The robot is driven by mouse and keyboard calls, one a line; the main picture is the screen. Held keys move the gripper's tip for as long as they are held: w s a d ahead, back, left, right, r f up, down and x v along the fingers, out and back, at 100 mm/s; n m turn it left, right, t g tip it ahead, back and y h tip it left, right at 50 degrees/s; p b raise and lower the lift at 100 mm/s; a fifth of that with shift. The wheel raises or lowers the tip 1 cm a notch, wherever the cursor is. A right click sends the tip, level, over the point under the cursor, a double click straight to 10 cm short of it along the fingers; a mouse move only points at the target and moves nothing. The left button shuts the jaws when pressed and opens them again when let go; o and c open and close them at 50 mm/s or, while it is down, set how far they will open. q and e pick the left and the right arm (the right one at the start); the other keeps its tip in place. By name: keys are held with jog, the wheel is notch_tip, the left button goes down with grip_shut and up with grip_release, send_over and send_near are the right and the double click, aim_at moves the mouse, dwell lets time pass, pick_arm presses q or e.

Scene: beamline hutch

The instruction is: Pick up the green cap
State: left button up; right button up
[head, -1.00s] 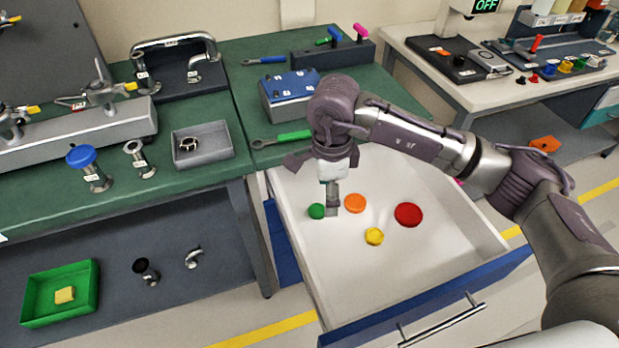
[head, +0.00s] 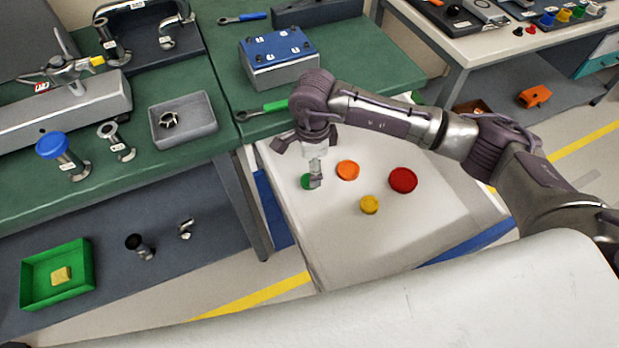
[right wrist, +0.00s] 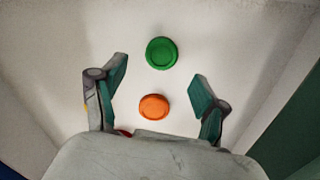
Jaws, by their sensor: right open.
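The green cap (head: 306,181) lies on the white floor of the open drawer (head: 330,245), partly hidden by my right gripper (head: 314,182) in the head view. In the right wrist view the green cap (right wrist: 161,53) lies beyond the fingertips, roughly centred between them. My right gripper (right wrist: 158,88) is open and empty, pointing down above the drawer. The orange cap (right wrist: 154,107) shows between its fingers in that view; it lies right of the green cap in the head view (head: 348,170). My left gripper is not in view.
A yellow cap (head: 369,204) and a red cap (head: 403,180) lie farther right in the drawer. Drawer walls surround the caps. A green-handled wrench (head: 265,109) and a blue-topped block (head: 279,57) sit on the green bench above. A grey tray (head: 212,128) stands left.

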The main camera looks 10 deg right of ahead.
notch_tip(320, 180, down, 5)
jog(key=shift+a+r+p, duration=0.15)
jog(key=shift+r+p, duration=0.05)
jog(key=shift+p, duration=0.25)
jog(key=c, duration=0.8)
